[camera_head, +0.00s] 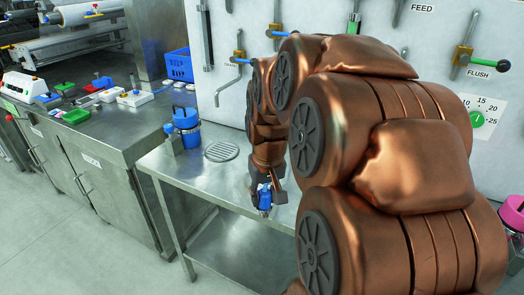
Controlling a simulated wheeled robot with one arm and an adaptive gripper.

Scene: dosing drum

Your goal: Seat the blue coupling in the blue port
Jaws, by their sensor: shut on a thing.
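My gripper (264,189), at the end of my copper-coloured arm, points down over the steel side table. I cannot tell which part is the blue port. My arm hides the right part of the table and much of the wall panel.
The steel side table (196,165) has a round drain grate (221,151) and bare room around it. A workbench (120,125) at left carries switch boxes, trays and a blue crate (179,65). The wall panel (225,45) has several valve levers. A pink-lidded container (513,212) stands far right.

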